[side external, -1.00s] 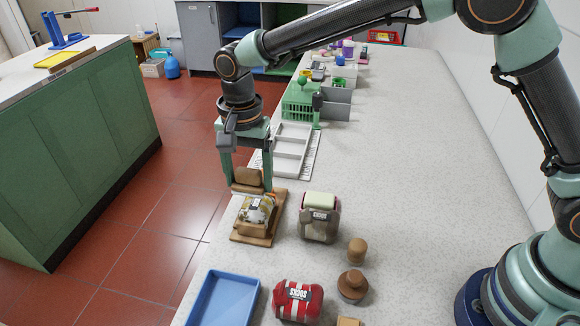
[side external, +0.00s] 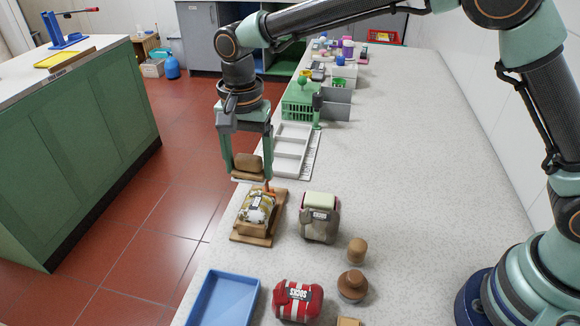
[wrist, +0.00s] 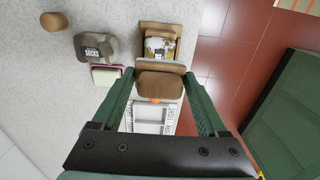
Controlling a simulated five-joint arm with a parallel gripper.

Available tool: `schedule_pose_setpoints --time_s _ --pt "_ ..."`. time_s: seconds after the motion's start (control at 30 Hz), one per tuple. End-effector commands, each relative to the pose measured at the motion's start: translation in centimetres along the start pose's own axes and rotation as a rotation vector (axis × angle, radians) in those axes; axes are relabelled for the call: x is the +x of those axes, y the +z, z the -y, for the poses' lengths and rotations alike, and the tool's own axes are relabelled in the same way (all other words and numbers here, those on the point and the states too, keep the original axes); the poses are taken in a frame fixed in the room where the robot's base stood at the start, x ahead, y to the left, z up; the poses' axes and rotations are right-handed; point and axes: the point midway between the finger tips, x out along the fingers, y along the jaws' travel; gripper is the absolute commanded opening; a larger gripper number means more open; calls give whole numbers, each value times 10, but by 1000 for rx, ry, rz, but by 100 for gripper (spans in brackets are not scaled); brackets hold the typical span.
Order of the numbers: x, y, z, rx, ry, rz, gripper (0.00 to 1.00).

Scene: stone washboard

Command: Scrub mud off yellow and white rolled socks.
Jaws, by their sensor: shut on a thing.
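The yellow and white rolled socks (side external: 259,207), with a dark label and some brownish patches, lie on a wooden board (side external: 250,239) near the counter's left edge. In the wrist view the socks (wrist: 160,46) show just beyond the brown block. My gripper (side external: 248,176) is shut on a brown rounded block (side external: 247,161), which looks like a scrubbing brush with a pale underside. The block sits between both fingers, above and behind the far end of the board, apart from the socks. The wrist view also shows the block (wrist: 163,85) between the fingers. The socks' underside is hidden.
Grey rolled socks (side external: 319,222) stand right of the board. Red striped socks (side external: 298,301) and a blue tray (side external: 222,301) are nearer the camera. Brown knobbed objects (side external: 357,250) stand right. A white rack (side external: 293,147) and green basket (side external: 299,103) lie behind. The counter's right side is clear.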

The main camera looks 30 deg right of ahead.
Motion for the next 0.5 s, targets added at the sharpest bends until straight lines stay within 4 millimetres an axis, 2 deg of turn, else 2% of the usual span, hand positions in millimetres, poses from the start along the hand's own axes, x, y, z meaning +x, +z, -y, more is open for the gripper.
schedule_pose_setpoints --time_s 0.1,0.2,0.5 --pt "1 -23 0 5 0 0 24" --pt "2 -38 -1 3 2 0 24" --pt "17 -39 -1 0 3 1 24"
